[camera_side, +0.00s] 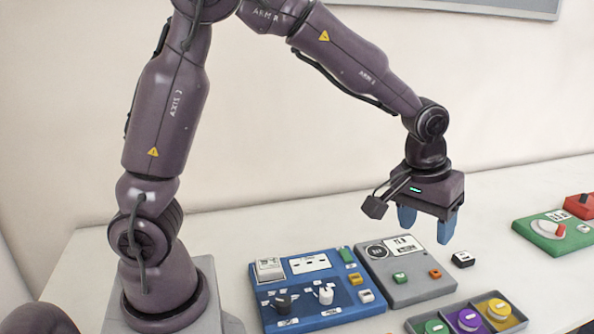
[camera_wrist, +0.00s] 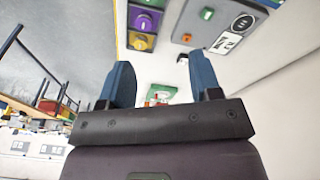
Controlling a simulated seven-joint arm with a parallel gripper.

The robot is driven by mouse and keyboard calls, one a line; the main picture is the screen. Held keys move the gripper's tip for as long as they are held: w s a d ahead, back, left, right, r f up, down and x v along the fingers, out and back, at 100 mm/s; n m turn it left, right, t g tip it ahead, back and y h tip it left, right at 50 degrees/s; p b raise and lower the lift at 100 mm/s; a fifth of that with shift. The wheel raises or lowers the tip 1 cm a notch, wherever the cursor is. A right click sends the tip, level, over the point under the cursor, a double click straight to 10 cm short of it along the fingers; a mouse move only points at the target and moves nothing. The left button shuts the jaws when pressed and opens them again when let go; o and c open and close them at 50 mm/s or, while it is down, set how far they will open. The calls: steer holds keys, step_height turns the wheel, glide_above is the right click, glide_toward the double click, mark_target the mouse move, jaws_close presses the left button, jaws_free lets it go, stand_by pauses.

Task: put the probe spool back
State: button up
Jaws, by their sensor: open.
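My gripper (camera_side: 427,224) hangs above the table with its two blue fingers apart and nothing between them. It also shows in the wrist view (camera_wrist: 160,66). A dark tray (camera_side: 455,310) at the front holds round spool-like pieces: a green one (camera_side: 436,328), a purple one (camera_side: 468,319) and a yellow one (camera_side: 498,309). I cannot tell which thing is the probe spool. A small black block with a white top (camera_side: 462,259) lies loose on the table, below and right of my gripper. It shows small in the wrist view (camera_wrist: 183,57).
A blue panel (camera_side: 325,312) with knobs and a grey panel (camera_side: 400,293) with small buttons lie left of the tray. A green panel (camera_side: 540,241) with a white dial and a red block (camera_side: 580,205) stand at the right. The table behind the panels is clear.

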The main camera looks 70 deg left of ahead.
steer(key=s+a+r+m+t, duration=0.1)
steer(key=s+r, duration=0.4)
steer(key=s, duration=0.5)
steer(key=s+a+r+m+t, duration=0.2)
steer(key=s+a+r+m, duration=0.1)
steer(key=s, duration=0.7)
steer(key=shift+s+a+r+m, duration=0.3)
steer(key=shift+r+m, duration=0.2)
steer(key=shift+r, duration=0.35)
